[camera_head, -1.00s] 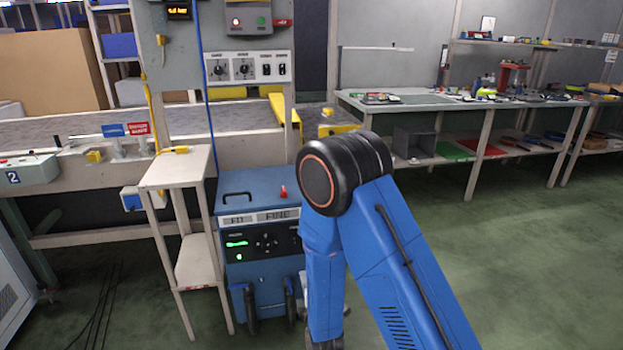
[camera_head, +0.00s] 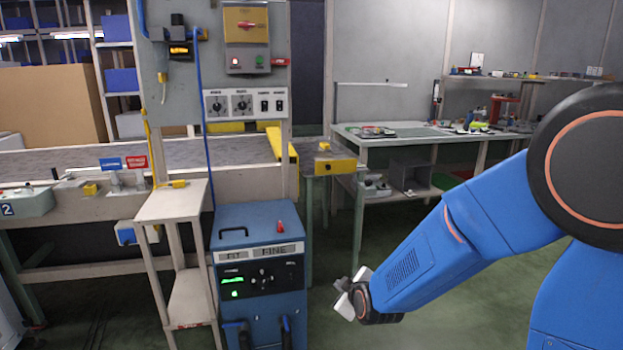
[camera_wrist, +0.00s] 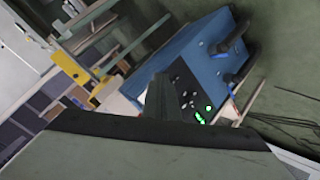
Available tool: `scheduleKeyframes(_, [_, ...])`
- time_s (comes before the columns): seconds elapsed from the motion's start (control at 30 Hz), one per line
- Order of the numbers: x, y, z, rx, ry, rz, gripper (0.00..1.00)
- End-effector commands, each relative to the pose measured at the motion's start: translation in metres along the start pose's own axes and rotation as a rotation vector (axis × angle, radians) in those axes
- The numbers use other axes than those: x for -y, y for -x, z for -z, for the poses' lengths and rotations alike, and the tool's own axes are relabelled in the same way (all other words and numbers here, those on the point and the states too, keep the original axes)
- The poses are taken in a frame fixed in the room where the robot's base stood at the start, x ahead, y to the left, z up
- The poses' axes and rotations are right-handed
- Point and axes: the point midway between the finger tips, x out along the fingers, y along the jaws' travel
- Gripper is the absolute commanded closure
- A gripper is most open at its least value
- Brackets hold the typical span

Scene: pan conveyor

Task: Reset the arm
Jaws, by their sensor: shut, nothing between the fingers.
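My blue arm (camera_head: 480,215) crosses the right side of the head view, bent at a large black joint and reaching down to the left. My gripper (camera_head: 345,293) is at its end, in front of and to the right of the blue machine. It is small there and partly hidden by the wrist. In the wrist view my gripper (camera_wrist: 160,98) shows as a dark shape at the middle, shut and with nothing held. The blue machine's panel lies beyond it.
The blue machine (camera_head: 255,222) with lit green lights stands right of a narrow wooden stand (camera_head: 172,203). A conveyor (camera_head: 60,165) runs behind them. A workbench (camera_head: 400,133) stands at the back right. Green floor (camera_head: 450,320) is open below my arm.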

Motion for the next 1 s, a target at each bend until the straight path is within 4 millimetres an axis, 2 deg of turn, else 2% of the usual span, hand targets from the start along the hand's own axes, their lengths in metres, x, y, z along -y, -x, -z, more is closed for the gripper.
scheduleKeyframes(0.1, [-0.016,0.027,-0.005,0.029,-0.082,0.029,1.0])
scheduleKeyframes(0.43, [-0.04,0.109,-0.03,0.143,-0.301,0.104,1.0])
scheduleKeyframes(0.73, [-0.048,0.192,-0.061,0.275,-0.494,0.136,1.0])
scheduleKeyframes(1.0, [-0.042,0.273,-0.095,0.413,-0.668,0.13,1.0])
